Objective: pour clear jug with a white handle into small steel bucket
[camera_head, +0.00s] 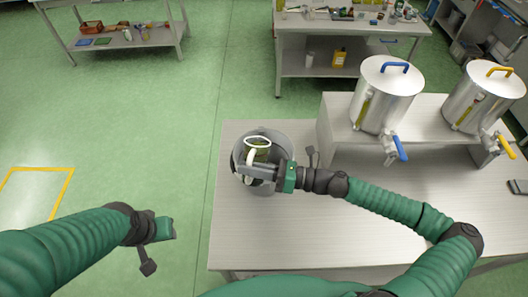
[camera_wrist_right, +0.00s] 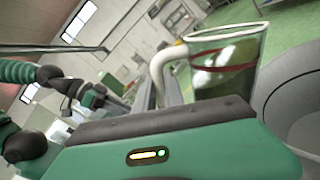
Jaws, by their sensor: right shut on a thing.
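The clear jug with a white handle (camera_head: 258,143) is over the small steel bucket (camera_head: 278,141) at the left end of the steel table. My right gripper (camera_head: 246,171) is shut on the jug and reaches in from the right. In the right wrist view the jug (camera_wrist_right: 226,67) holds greenish contents and has a red band; its white handle (camera_wrist_right: 160,62) faces my gripper. The bucket's grey wall (camera_wrist_right: 292,95) shows at the right of that view. Whether liquid is flowing cannot be seen. My left gripper (camera_head: 165,228) is left of the table, over the floor; its fingers are not clear.
Two steel tanks, one with a blue-handled tap (camera_head: 385,95) and one with a yellow-handled tap (camera_head: 484,98), stand on a raised shelf (camera_head: 345,122) at the right. A dark device (camera_head: 517,187) lies at the right edge. The table's front middle (camera_head: 300,235) is clear.

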